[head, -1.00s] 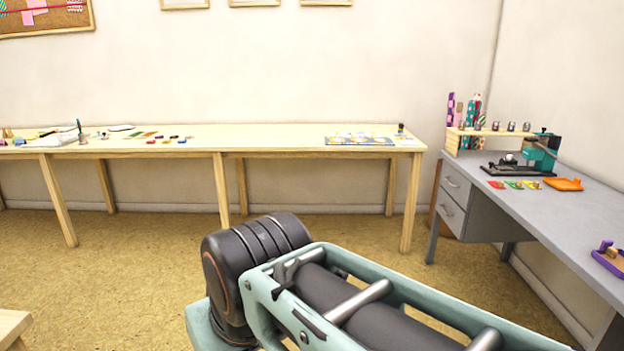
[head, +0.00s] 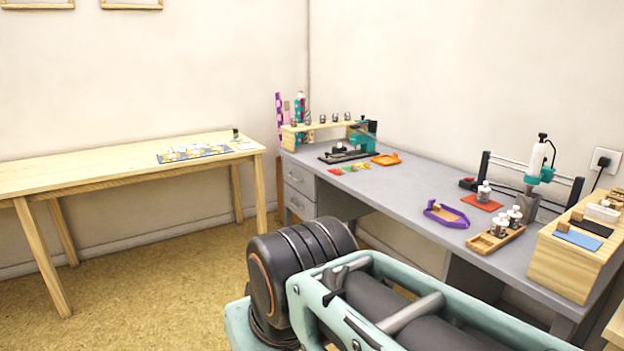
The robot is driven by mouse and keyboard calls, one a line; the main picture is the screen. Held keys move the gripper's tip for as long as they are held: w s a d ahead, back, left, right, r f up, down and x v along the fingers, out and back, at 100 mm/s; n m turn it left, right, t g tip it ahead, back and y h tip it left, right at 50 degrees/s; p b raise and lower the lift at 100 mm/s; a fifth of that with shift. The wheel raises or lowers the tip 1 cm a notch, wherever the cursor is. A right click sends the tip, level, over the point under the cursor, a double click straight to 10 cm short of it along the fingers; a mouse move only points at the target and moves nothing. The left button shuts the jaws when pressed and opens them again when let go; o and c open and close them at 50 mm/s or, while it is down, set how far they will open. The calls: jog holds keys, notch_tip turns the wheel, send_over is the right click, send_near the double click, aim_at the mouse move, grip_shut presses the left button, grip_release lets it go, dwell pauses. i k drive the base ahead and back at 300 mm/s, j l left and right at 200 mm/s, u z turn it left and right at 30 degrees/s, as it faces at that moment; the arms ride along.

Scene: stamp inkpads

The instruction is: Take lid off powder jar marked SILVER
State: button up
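Small jars stand in two places on the grey desk (head: 400,195), and I cannot read SILVER on any. Several little grey jars (head: 335,118) sit in a row on a small wooden shelf at the far left end. Some small white-and-grey jars (head: 514,216) stand in and beside a wooden tray (head: 482,243) at the right. A similar jar (head: 483,193) stands on a red-orange mat. I cannot tell whether these are powder jars. My arm crosses the bottom of the head view, but its gripper is out of the picture.
A teal hand press (head: 362,135) and a taller teal-and-white press (head: 540,165) stand on the desk. A purple holder (head: 446,214) lies near its front edge. A wooden box (head: 570,262) fills the right end. A pale wooden table (head: 100,172) is at left, with open floor between.

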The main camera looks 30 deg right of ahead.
aim_at(485, 188)
jog(key=z, duration=2.05)
jog(key=i+j, duration=0.3)
jog(key=i, duration=0.25)
jog(key=i+j+z, duration=0.1)
jog(key=i+j, duration=0.15)
jog(key=i, duration=0.25)
